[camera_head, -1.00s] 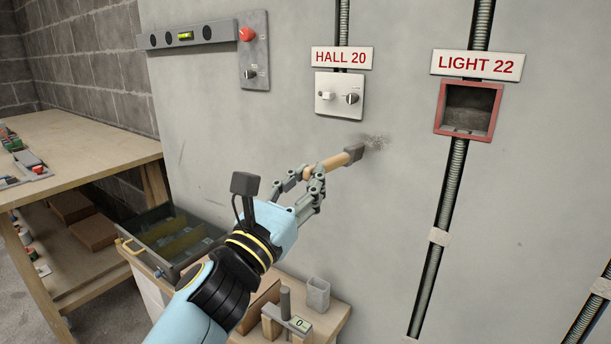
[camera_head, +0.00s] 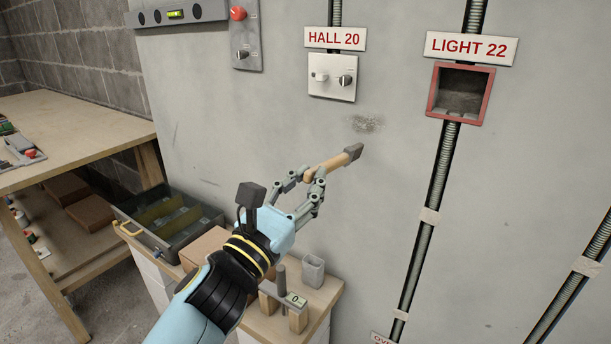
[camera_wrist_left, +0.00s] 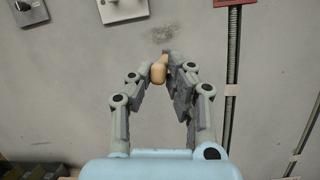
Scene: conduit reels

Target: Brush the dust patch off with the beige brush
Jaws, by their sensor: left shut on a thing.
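The beige brush (camera_head: 330,166) has a wooden handle and a dark grey head. My left gripper (camera_head: 316,178) is shut on its handle, and the head points up and right. The dust patch (camera_head: 365,124) is a grey speckled smudge on the wall, below the HALL 20 switch plate. The brush head is a little below the patch in the head view and appears apart from it. In the left wrist view the handle end (camera_wrist_left: 158,73) shows between the fingers, with the dust patch (camera_wrist_left: 163,34) beyond. The brush head is mostly hidden there. My right gripper is not in view.
The HALL 20 switch plate (camera_head: 332,77) is above the patch. A red-framed open box (camera_head: 461,92) under the LIGHT 22 sign is to the right, with a conduit (camera_head: 436,185) below. A low bench (camera_head: 322,300) with a grey cup (camera_head: 313,269) stands beneath the arm.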

